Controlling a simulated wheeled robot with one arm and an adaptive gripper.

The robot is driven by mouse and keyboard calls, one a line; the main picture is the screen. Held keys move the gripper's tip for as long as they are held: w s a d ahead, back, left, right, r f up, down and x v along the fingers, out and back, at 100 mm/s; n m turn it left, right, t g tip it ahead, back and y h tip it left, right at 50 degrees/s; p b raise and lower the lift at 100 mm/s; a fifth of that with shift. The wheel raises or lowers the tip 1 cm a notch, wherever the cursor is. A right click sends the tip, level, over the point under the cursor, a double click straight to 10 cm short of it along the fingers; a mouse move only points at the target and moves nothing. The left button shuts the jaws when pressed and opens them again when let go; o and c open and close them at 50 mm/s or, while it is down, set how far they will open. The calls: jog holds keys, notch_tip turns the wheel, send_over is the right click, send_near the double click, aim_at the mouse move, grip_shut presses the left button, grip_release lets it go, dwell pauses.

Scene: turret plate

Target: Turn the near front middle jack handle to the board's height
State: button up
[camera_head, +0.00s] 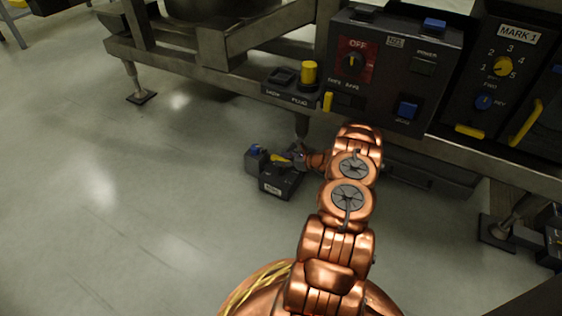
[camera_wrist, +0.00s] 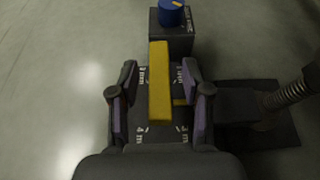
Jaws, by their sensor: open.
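The jack (camera_head: 277,184) is a small dark box on the floor by a machine foot, just left of my arm's end. Its yellow handle (camera_wrist: 160,82) is a long bar that lies lengthwise in the wrist view, between my fingers. My gripper (camera_wrist: 160,88) is open, one finger on each side of the handle, with a gap showing on both sides. White marks on the jack's dark top (camera_wrist: 139,76) show around the handle, "4 mm" at lower left. A blue knob (camera_wrist: 172,13) with a yellow mark sits on a block beyond the handle.
A machine foot with a ribbed post (camera_wrist: 291,94) stands right of the jack. Above is the machine frame with a control panel (camera_head: 385,95), a yellow button (camera_head: 309,72) and a "MARK I" panel (camera_head: 500,85). The floor (camera_head: 150,210) to the left is clear.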

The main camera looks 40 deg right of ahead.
jog(key=shift+w+a+f, duration=0.2)
jog(key=shift+w, duration=0.25)
grip_shut()
